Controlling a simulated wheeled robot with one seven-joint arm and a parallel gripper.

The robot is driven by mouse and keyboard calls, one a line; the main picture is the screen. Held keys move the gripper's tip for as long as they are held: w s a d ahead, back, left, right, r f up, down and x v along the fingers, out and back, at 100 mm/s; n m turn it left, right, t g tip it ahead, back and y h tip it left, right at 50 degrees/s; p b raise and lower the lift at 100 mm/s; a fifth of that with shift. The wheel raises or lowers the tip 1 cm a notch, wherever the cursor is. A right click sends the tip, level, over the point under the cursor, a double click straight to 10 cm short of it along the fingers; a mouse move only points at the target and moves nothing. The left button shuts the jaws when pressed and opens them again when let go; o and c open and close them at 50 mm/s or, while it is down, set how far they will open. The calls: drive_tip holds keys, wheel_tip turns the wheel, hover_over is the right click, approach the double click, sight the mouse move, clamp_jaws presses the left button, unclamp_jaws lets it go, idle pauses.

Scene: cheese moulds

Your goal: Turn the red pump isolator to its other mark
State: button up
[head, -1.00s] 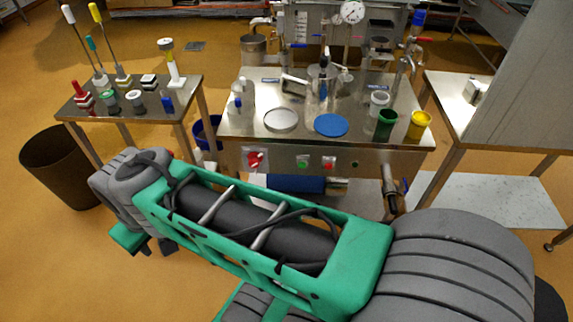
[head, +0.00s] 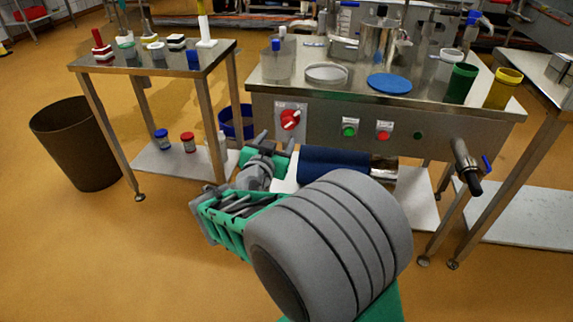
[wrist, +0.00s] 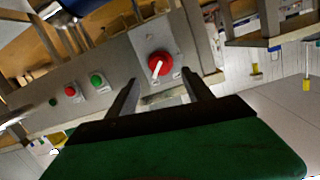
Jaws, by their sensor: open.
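The red pump isolator (head: 291,119) is a round red knob on a pale square plate, at the left end of the steel table's front panel. It also shows in the wrist view (wrist: 160,66), with a white bar across it slanting down toward the gripper. The plate's marks are too small to read. My gripper (wrist: 160,82) is open and empty, its two dark fingers pointing at the panel on either side of the knob's line. The knob appears just beyond the fingertips; I see no contact. In the head view my arm's end is low, just below the isolator.
A green button (head: 349,127) and a red button (head: 383,130) sit right of the isolator. A blue cylinder (head: 335,166) lies below the panel. A side table (head: 215,62) stands left, with a brown bin (head: 76,145) beside it. A valve outlet (head: 464,160) juts out at right.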

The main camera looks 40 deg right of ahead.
sight(288, 125)
drive_tip(key=shift+t+h, duration=0.6)
drive_tip(key=shift+h, duration=0.2)
drive_tip(key=x, duration=0.3)
drive_tip(key=f+b+x, duration=0.1)
drive_tip(key=x, duration=0.1)
drive_tip(key=b+x, duration=0.1)
drive_tip(key=x, duration=0.2)
drive_tip(key=shift+d+f, duration=0.2)
drive_tip(key=shift+d, duration=0.2)
drive_tip(key=shift+c, duration=0.3)
clamp_jaws()
